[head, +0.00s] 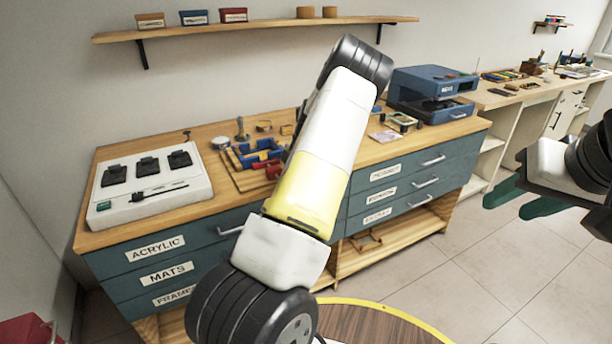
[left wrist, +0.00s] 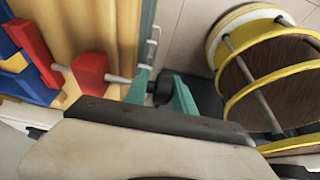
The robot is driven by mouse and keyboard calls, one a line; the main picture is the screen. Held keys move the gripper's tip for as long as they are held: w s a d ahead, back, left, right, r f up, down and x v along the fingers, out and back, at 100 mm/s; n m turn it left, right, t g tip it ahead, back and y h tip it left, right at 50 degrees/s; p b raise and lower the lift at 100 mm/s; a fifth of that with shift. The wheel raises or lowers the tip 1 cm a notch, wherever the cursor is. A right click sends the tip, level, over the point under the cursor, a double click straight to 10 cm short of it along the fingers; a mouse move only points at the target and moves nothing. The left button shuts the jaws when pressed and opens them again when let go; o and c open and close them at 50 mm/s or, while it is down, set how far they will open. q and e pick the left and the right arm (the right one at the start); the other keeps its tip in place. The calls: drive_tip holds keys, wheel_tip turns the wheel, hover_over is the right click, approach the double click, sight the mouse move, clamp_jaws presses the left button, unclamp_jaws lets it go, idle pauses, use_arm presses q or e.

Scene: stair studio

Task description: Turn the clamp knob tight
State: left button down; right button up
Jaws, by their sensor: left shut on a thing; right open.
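The clamp (head: 258,151), with blue and red parts, sits on a wooden board on the workbench. In the left wrist view its red jaw block (left wrist: 90,73) has a metal rod (left wrist: 119,79) running toward my left gripper (left wrist: 161,88). That gripper's teal fingers are shut on a dark knob (left wrist: 162,87) at the rod's end. In the head view my left arm crosses the middle and hides the left gripper and the knob. My right gripper (head: 522,197) is open and empty at the right, above the floor and away from the bench.
The bench (head: 88,229) has labelled drawers below. A white box with black pads (head: 145,188) stands on its left, a blue machine (head: 430,92) on its right. A shelf (head: 250,28) hangs above. A round yellow-rimmed table (head: 384,318) is in front; the floor at right is clear.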

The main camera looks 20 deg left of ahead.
use_arm(q)
drive_tip(key=shift+s+d+f, duration=0.25)
drive_tip(key=shift+d+f, duration=0.05)
drive_tip(key=shift+d, duration=0.2)
drive_tip(key=c, duration=1.2)
unclamp_jaws()
drive_tip(key=shift+c, duration=0.2)
drive_tip(key=shift+r, duration=0.1)
drive_tip(key=shift+w+a+r, duration=0.15)
drive_tip(key=shift+a, duration=0.1)
drive_tip(key=shift+w+r, duration=0.1)
drive_tip(key=shift+r, duration=0.1)
drive_tip(key=v, duration=0.7)
drive_tip(key=shift+d+r, duration=0.1)
drive_tip(key=shift+r, duration=0.05)
